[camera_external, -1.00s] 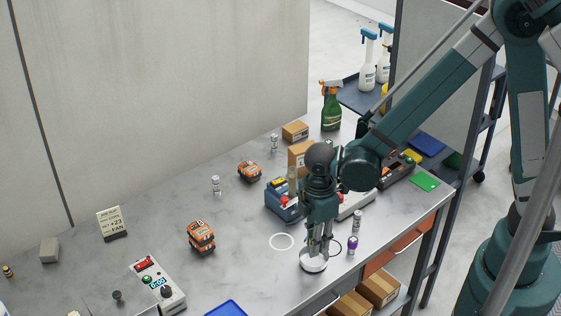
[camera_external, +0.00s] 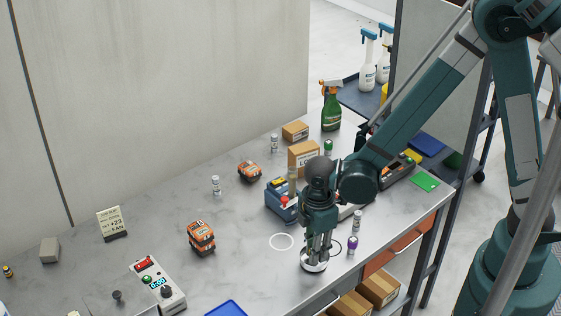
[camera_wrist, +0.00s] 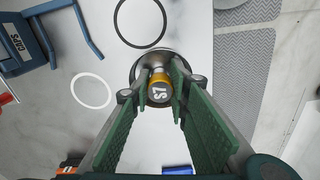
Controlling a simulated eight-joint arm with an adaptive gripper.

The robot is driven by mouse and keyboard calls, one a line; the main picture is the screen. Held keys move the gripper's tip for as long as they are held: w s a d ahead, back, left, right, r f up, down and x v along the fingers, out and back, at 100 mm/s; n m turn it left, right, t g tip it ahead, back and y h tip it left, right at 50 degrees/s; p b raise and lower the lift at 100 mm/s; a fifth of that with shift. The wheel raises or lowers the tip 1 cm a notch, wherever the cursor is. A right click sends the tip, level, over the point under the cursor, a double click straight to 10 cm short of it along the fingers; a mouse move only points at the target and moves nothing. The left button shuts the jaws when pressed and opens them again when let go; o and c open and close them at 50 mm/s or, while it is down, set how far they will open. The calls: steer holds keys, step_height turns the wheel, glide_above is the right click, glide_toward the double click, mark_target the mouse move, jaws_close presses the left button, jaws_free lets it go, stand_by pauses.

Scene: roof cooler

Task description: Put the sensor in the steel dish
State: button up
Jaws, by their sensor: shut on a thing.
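The sensor (camera_wrist: 160,90), with a gold body and a dark end marked S7, is between my fingertips in the wrist view. My gripper (camera_external: 316,255) is shut on it and points down over the steel dish (camera_external: 313,267). The dish is small, round and shiny, near the front edge of the bench. Its rim (camera_wrist: 133,70) shows behind the sensor in the wrist view. The sensor's lower end is hidden, so I cannot tell whether it touches the dish floor.
A white ring (camera_external: 281,242) lies left of the dish and a black ring (camera_wrist: 140,22) lies close by. A purple-capped vial (camera_external: 352,244) and another vial (camera_external: 357,220) stand right of my gripper. A blue-grey holder (camera_external: 284,205) stands behind. Orange blocks (camera_external: 201,238) sit left.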

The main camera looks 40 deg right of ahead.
steer(key=o, duration=0.6)
steer(key=shift+r+p, duration=0.55)
steer(key=shift+r, duration=5.45)
steer(key=s+d+r+m+t, duration=0.1)
steer(key=d+r+m, duration=0.4)
steer(key=d, duration=0.7)
steer(key=s+d+r+m+t, duration=0.2)
steer(key=d+r+m, duration=0.3)
steer(key=d, duration=0.7)
steer(key=s+d+r+m+t, duration=0.2)
steer(key=d+r+m+t, duration=0.2)
steer(key=d+r, duration=0.3)
steer(key=shift+s+d+m, duration=0.1)
steer(key=shift+d+m, duration=0.35)
steer(key=shift+d, duration=0.9)
steer(key=shift+d+m, duration=0.45)
steer(key=shift+d, duration=0.9)
